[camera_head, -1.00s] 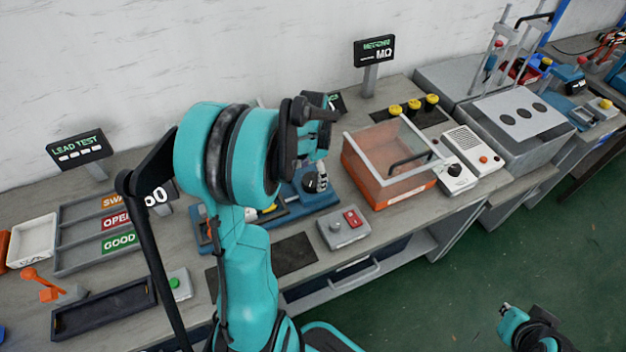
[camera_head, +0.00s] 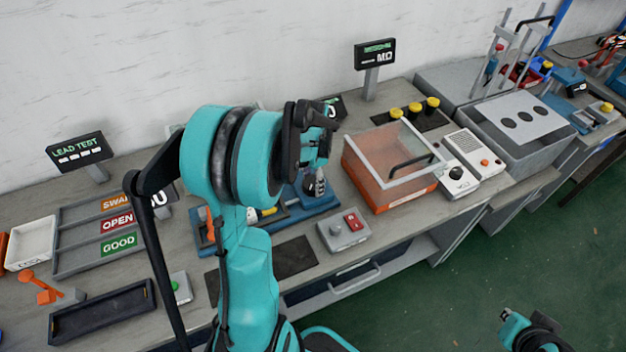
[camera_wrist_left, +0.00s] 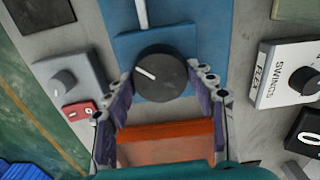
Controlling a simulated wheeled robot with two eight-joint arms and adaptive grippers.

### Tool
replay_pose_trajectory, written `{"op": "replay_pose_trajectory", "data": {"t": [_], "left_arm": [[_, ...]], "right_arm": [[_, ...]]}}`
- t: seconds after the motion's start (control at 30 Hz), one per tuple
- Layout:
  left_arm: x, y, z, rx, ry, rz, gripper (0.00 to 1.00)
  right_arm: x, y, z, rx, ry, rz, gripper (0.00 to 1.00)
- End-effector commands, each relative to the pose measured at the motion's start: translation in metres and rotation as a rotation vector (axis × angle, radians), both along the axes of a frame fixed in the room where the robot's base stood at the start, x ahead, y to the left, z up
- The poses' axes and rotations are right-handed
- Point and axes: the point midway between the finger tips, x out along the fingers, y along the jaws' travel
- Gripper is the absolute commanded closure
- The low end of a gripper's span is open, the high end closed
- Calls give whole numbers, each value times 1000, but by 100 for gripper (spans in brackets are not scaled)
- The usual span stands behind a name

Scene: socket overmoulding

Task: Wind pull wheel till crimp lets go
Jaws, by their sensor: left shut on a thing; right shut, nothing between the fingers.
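The pull wheel is a dark round knob (camera_wrist_left: 160,73) with a white pointer mark, on a blue base (camera_wrist_left: 205,45) in the left wrist view. In the head view the wheel (camera_head: 315,186) shows in part just below my left gripper (camera_head: 317,168). In the left wrist view the left gripper's fingers (camera_wrist_left: 160,78) flank the wheel and are shut on it. The crimp and lead are largely hidden behind my left arm in the head view. My right gripper (camera_head: 505,314) is shut and empty at the lower right, over the floor.
An orange box with a clear lid (camera_head: 385,175) stands right of the wheel. A grey box with a red switch (camera_head: 343,230) sits in front. A sorting rack (camera_head: 75,262) and a black tray (camera_head: 100,315) lie left. Green floor is clear at the right.

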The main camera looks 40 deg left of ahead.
Motion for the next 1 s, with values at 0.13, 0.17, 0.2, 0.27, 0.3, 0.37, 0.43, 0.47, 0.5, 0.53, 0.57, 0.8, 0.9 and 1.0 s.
{"op": "replay_pose_trajectory", "data": {"t": [0.13, 0.17, 0.2, 0.27, 0.3, 0.37, 0.43, 0.47, 0.5, 0.53, 0.57, 0.8, 0.9, 1.0], "left_arm": [[0, 0, 0, 0, 0, -65, 74], [0, 0, 0, 0, 0, -83, 74], [0, 0, 0, 0, 0, -108, 74], [0, 0, 0, 0, 0, -150, 74], [0, 0, 0, 0, 0, -178, 74], [0, 0, 0, 0, 0, -221, 74], [0, 0, 0, 0, 0, -269, 74], [0, 0, 0, 0, 0, -289, 74], [0, 0, 0, 0, 0, -315, 74], [0, 0, 0, 0, 0, -333, 74], [0, 0, 0, 0, 0, -350, 74], [0, 0, 0, 0, 0, -456, 74], [0, 0, 0, 0, 0, -479, 74], [0, 0, 0, 0, 0, -492, 74]], "right_arm": [[0, 0, 1, 0, 0, 0, 100], [0, 0, 1, 0, 0, 0, 100], [0, 0, 2, 0, 0, 0, 100], [0, 0, 2, 0, 0, 0, 100], [0, 0, 3, 0, 0, 0, 100], [0, 0, 3, 0, 0, 0, 100], [0, 0, 4, 0, 0, 0, 100], [0, 0, 4, 0, 0, 0, 100], [0, 0, 4, 0, 0, 0, 100], [0, 0, 4, 0, 0, 0, 100], [0, 0, 4, 0, 0, 0, 100], [0, 0, 5, 0, 0, 0, 100], [0, 0, 5, 0, 0, 0, 100], [0, 0, 5, 0, 0, 0, 100]]}}
